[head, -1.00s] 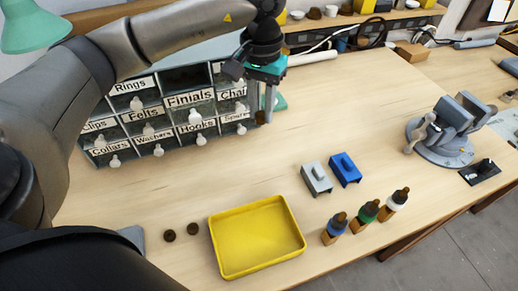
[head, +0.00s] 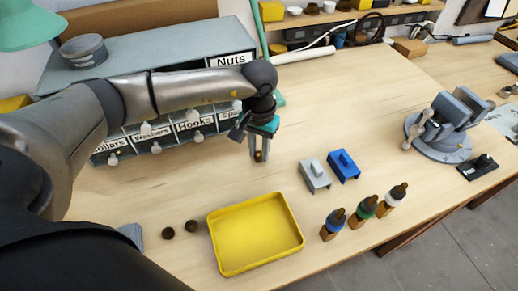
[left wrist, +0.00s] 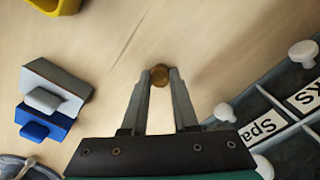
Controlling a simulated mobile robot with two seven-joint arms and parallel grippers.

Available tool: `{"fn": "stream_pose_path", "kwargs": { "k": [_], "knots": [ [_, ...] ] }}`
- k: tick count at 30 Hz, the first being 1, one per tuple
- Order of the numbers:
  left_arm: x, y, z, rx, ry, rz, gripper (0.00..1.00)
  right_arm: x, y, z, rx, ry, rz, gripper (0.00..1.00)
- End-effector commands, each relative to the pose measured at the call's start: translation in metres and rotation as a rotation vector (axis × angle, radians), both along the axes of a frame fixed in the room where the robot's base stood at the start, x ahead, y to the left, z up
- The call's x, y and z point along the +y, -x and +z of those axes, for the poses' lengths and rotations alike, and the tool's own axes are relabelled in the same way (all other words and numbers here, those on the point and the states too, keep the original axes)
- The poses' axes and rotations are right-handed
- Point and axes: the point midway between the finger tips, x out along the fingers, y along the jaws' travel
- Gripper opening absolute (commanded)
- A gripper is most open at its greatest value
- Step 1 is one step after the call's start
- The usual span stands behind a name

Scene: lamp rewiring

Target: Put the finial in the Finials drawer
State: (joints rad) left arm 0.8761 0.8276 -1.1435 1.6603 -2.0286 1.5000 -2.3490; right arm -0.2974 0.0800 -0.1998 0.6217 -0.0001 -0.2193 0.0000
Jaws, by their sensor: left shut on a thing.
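My left gripper (head: 259,155) is shut on a small round brown finial (head: 259,157), over the bench to the right of the drawer cabinet. In the left wrist view the finial (left wrist: 160,74) sits between the two fingertips (left wrist: 161,76). I cannot tell whether it touches the bench. The grey drawer cabinet (head: 150,52) stands at the back left, with white knobs and labels. Its lowest labels, such as Hooks and Washers, show. My left arm hides the Finials drawer. My right gripper is not in view.
Grey (head: 315,177) and blue (head: 344,167) blocks, several dropper bottles (head: 364,208) and a vise (head: 445,130) are to the right. The bench between gripper and tray is clear.

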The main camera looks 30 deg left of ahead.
Motion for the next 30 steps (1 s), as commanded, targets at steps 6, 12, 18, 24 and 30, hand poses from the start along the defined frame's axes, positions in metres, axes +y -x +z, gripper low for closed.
{"fn": "stream_pose_path", "kwargs": {
  "k": [6,12,18,24,30],
  "knots": [
    [0.000,0.000,-0.002,-0.001,0.000,0.000,0.00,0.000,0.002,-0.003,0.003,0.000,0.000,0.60],
    [0.000,0.000,-0.002,0.000,0.000,0.000,0.43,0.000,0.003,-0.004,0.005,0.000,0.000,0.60],
    [0.000,0.000,-0.002,-0.001,0.000,0.000,0.58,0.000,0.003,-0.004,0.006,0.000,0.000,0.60],
    [0.000,0.000,-0.001,0.000,0.000,0.001,0.58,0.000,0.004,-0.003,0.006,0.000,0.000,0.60],
    [0.000,-0.002,0.019,-0.006,0.000,-0.001,0.58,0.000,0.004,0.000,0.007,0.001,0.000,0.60]
  ]
}}
